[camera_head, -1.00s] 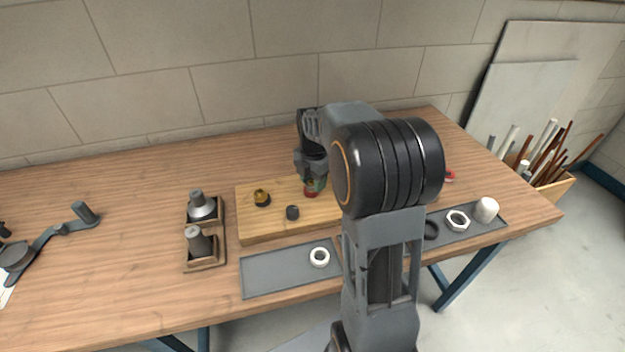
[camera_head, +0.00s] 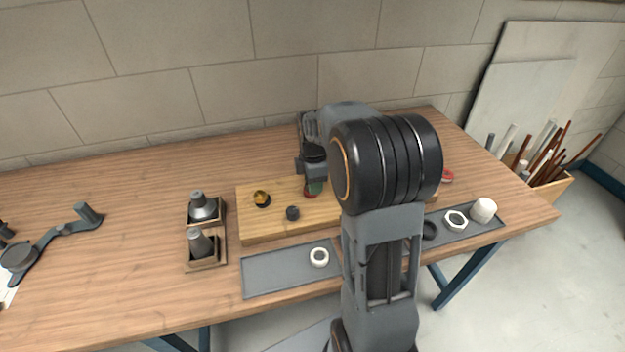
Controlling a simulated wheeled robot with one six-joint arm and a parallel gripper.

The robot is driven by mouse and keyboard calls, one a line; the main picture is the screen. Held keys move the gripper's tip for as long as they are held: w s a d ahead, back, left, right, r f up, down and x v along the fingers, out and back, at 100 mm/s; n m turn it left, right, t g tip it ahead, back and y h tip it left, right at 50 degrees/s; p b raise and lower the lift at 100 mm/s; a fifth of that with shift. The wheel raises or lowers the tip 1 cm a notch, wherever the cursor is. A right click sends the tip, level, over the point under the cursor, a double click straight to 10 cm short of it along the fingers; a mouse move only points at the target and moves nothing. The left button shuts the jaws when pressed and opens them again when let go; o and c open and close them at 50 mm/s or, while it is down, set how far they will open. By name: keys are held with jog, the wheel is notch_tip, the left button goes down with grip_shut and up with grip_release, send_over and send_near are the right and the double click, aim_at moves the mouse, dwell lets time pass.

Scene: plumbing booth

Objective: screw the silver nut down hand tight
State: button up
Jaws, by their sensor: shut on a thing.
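A pale hex nut (camera_head: 455,220) lies in the right tray, apart from my gripper.
A brass fitting (camera_head: 262,198) and a dark fitting (camera_head: 292,213) stand on the board, left of my gripper. A white ring (camera_head: 319,257) lies in the front grey tray (camera_head: 270,275). A white cap (camera_head: 483,210) stands at right. Two grey cones sit in wooden holders (camera_head: 206,265) at left.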

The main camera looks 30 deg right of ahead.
jog(key=shift+m, duration=1.1)
jog(key=o, duration=1.6)
jog(key=shift+r+p, duration=2.15)
jog(key=shift+r, duration=0.4)
